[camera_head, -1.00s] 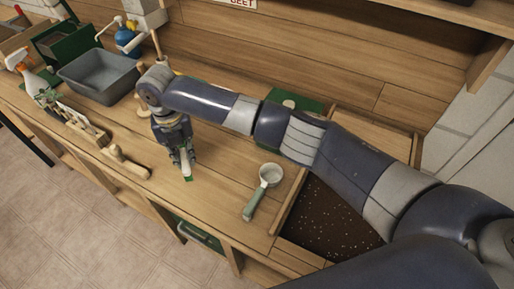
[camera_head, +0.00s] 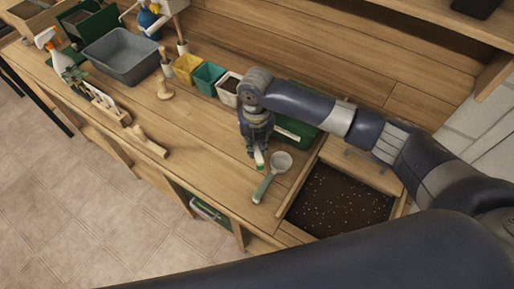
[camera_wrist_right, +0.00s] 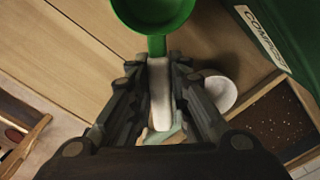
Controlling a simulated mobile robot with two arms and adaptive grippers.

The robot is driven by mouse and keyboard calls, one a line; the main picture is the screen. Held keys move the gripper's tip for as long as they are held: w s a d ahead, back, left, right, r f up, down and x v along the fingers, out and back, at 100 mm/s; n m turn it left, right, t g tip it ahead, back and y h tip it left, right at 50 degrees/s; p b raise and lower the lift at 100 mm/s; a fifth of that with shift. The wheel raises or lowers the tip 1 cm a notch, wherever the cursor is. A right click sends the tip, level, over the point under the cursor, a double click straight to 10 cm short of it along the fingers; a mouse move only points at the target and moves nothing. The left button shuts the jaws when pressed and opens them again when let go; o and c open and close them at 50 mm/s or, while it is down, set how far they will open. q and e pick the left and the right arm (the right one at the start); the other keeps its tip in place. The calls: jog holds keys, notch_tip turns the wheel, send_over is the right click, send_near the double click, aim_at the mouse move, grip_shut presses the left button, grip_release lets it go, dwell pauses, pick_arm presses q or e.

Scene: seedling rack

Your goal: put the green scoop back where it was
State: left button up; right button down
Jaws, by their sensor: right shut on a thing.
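My right gripper (camera_head: 257,148) is shut on the pale handle of the green scoop (camera_wrist_right: 155,14). In the right wrist view, the scoop's green bowl sticks out beyond the fingers at the top. In the head view only a small pale and green part of it shows below the fingers. The gripper is over the bench, just left of a second scoop with a pale bowl (camera_head: 281,161) and a green handle, which lies on the bench. Its pale bowl also shows in the right wrist view (camera_wrist_right: 221,92). My left gripper is not in view.
A soil-filled bin (camera_head: 340,200) is to the right. A green compost box (camera_head: 296,128) stands behind the gripper. Small pots, yellow (camera_head: 187,68), teal (camera_head: 208,77) and white (camera_head: 229,90), line the back. A wooden tool (camera_head: 149,141) lies left; bench between is clear.

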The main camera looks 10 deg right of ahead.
jog(key=f, duration=0.2)
jog(key=f+p, duration=0.1)
jog(key=shift+d+f, duration=0.15)
jog(key=shift+d, duration=0.1)
jog(key=shift+a+f, duration=0.1)
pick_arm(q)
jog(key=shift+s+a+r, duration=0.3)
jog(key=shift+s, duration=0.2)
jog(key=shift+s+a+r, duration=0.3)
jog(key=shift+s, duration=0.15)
pick_arm(e)
jog(key=shift+f, duration=0.1)
jog(key=c, duration=1.5)
grip_release()
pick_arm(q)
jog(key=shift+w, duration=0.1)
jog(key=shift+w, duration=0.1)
